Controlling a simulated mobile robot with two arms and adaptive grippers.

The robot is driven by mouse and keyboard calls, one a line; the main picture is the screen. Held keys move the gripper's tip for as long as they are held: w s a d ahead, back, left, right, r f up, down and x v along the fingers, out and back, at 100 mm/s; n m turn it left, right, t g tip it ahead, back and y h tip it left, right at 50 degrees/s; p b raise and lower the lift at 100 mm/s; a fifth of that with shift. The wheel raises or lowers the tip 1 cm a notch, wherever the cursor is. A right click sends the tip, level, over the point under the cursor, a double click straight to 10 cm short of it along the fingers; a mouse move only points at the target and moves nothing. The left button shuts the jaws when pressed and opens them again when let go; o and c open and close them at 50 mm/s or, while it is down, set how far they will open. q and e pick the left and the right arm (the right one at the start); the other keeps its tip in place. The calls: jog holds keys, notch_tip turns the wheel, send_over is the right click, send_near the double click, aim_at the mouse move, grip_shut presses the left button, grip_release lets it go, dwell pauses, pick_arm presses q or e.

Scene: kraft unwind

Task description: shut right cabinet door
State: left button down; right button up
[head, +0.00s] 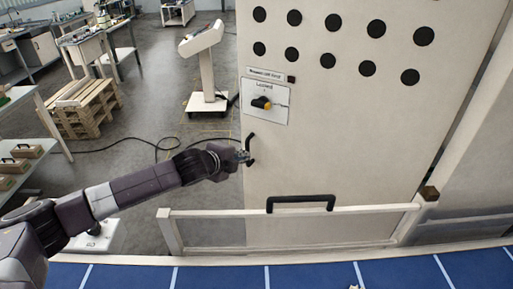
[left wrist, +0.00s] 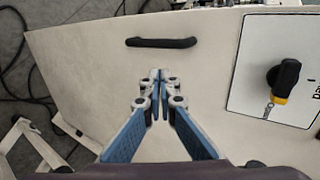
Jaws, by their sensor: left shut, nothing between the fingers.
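The cream cabinet door (head: 345,125) with rows of black round holes fills the right half of the head view, and its surface fills much of the left wrist view (left wrist: 80,75). A black bar handle (head: 250,142) sits near its left edge; it also shows in the left wrist view (left wrist: 162,42), beyond my fingertips. My left gripper (head: 245,157) is shut and empty, close beside that handle. In the left wrist view its blue fingers (left wrist: 158,78) meet in front of the door face. I cannot tell if they touch it. My right gripper is not in view.
A rotary switch (head: 262,103) sits on a plate on the door. A low cream rail (head: 350,225) with a black handle (head: 300,202) crosses below. A wheeled stand (head: 207,100), wooden pallets (head: 87,108) and cables on the floor lie to the left.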

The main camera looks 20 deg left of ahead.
aim_at(260, 146)
pick_arm(q)
jog(key=b+x, duration=0.1)
jog(key=x, duration=0.1)
jog(key=b+x, duration=0.2)
jog(key=x, duration=0.1)
jog(key=r+b+x, duration=0.1)
jog(key=b+x, duration=0.1)
jog(key=x, duration=0.1)
jog(key=shift+w+a, duration=0.1)
jog(key=shift+w, duration=0.75)
jog(key=shift+r, duration=0.1)
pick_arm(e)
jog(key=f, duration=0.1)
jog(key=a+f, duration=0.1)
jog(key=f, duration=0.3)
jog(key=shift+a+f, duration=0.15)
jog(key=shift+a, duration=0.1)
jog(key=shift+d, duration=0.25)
pick_arm(q)
jog(key=shift+w, duration=0.1)
